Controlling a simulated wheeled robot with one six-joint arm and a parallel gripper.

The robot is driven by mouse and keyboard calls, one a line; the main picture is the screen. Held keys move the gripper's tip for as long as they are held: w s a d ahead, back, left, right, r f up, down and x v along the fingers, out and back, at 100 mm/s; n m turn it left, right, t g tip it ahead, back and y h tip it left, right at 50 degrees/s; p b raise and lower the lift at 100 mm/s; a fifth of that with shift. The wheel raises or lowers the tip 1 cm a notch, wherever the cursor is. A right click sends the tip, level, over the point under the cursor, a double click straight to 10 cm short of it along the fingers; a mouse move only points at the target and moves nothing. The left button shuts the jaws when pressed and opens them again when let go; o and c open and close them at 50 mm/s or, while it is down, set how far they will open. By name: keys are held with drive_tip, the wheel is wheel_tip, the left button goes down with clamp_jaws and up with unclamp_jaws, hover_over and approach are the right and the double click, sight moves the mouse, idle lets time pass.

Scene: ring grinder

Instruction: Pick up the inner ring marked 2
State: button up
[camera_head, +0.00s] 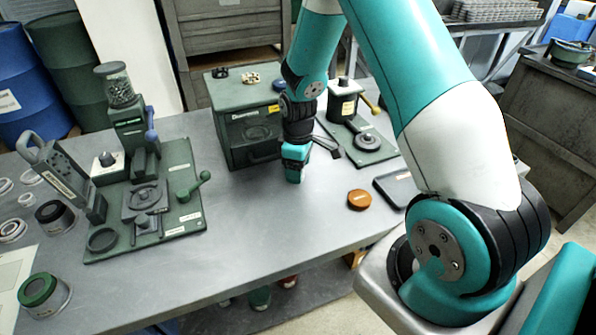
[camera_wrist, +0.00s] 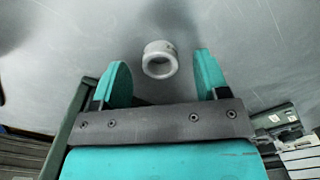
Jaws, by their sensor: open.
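A small pale grey ring (camera_wrist: 159,46) lies on the table in the wrist view, between and slightly past my fingertips; no mark on it can be read. My gripper (camera_wrist: 160,66) is open, with one teal finger on each side of the ring and gaps on both sides. In the head view my gripper (camera_head: 294,172) points down over the table, in front of the green cabinet. The ring does not show there, hidden by the gripper. Several other pale rings (camera_head: 30,177) lie at the far left of the table; their marks cannot be read.
The green cabinet (camera_head: 245,130) stands close behind my gripper. A green fixture board (camera_head: 180,222) with a grinder stands to the left. An orange disc (camera_head: 359,199) and a dark tray (camera_head: 396,188) lie to the right. The table (camera_head: 255,235) in front is clear.

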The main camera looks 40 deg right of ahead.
drive_tip(key=shift+f, duration=0.6)
drive_tip(key=c, duration=1)
drive_tip(key=shift+c, duration=0.2)
drive_tip(key=shift+r, duration=0.1)
